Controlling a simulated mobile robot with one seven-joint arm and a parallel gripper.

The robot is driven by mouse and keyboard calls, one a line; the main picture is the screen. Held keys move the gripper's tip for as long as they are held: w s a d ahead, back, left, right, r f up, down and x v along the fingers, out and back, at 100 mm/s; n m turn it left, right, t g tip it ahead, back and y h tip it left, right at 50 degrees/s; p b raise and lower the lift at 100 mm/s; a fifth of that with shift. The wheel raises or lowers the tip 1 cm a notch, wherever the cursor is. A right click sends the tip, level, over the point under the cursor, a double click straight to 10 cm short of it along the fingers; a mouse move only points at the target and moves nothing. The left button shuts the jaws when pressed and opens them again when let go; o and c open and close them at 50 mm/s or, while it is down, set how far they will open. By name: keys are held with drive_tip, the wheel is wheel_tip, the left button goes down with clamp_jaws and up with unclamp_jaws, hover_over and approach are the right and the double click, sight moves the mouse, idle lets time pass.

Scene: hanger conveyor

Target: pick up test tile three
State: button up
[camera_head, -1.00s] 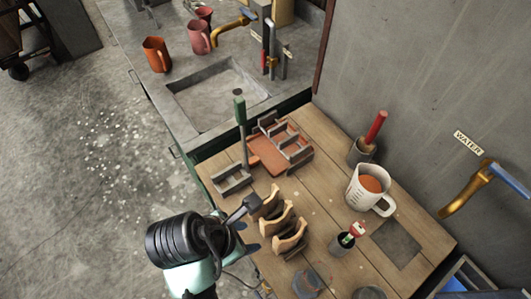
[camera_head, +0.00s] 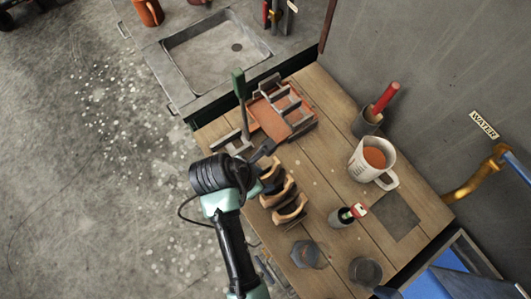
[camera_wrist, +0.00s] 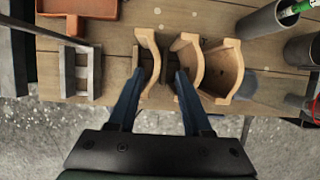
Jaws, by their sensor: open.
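Three curved, tan test tiles stand in a row on the wooden bench; I see no numbers on them. In the wrist view they are the left tile (camera_wrist: 149,58), the middle tile (camera_wrist: 188,62) and the right tile (camera_wrist: 224,72). In the head view the row shows as a far tile (camera_head: 271,172), a middle tile (camera_head: 279,192) and a near tile (camera_head: 291,210). My gripper (camera_wrist: 160,78) is open and empty. Its blue fingers reach to the row, with the left tile's lower part between them. Contact cannot be told. In the head view my wrist partly hides the far tile.
A grey slotted block (camera_wrist: 78,72) and an orange tray (camera_wrist: 85,8) lie left of the tiles in the wrist view. A green-handled tool (camera_head: 239,86) stands by the tray. A white mug (camera_head: 365,160) and a dark cup (camera_head: 341,217) stand to the right.

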sight(264, 176)
drive_tip(key=shift+w+p+x, duration=0.1)
drive_tip(key=shift+p+x, duration=0.05)
drive_tip(key=shift+x, duration=1.05)
drive_tip(key=shift+w+p+x, duration=0.15)
drive_tip(key=shift+x, duration=1)
drive_tip(key=shift+a, duration=0.1)
clamp_jaws()
